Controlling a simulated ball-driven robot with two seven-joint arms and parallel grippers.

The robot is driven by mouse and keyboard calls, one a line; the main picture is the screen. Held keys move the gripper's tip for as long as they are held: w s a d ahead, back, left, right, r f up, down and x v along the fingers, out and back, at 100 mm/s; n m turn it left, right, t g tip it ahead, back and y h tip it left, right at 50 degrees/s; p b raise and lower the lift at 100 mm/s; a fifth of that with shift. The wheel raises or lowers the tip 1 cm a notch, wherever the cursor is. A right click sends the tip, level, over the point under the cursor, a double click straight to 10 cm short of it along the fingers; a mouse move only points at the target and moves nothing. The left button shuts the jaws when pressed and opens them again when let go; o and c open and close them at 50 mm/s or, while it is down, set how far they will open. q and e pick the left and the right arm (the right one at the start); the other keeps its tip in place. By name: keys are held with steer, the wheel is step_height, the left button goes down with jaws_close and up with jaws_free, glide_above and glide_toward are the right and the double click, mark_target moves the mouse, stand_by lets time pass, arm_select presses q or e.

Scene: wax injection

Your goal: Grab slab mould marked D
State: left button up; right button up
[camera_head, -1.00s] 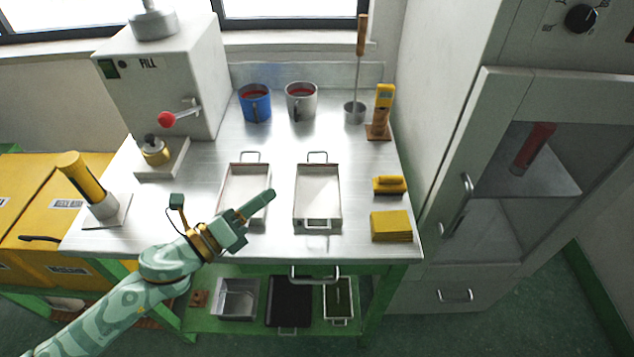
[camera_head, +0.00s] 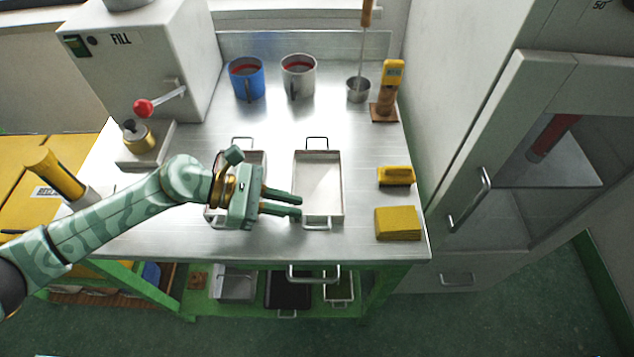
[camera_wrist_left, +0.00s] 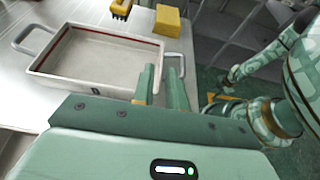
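Two shallow rectangular metal moulds with wire end handles lie side by side on the steel bench. The right one (camera_head: 319,180) is in full view and looks empty. The left one (camera_head: 246,158) is largely hidden behind my left gripper.
A yellow block (camera_head: 398,223) and a yellow-backed brush (camera_head: 396,176) lie right of the moulds. A blue mug (camera_head: 246,78), a grey mug (camera_head: 298,76) and a small pot (camera_head: 358,90) stand behind. Several trays, including a black one (camera_head: 288,290), sit on the lower shelf.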

arm_select(q)
steer(key=x, duration=0.6)
steer(key=shift+s+d+f, duration=0.1)
steer(key=shift+s+d, duration=0.05)
steer(key=shift+s, duration=0.05)
jaws_close()
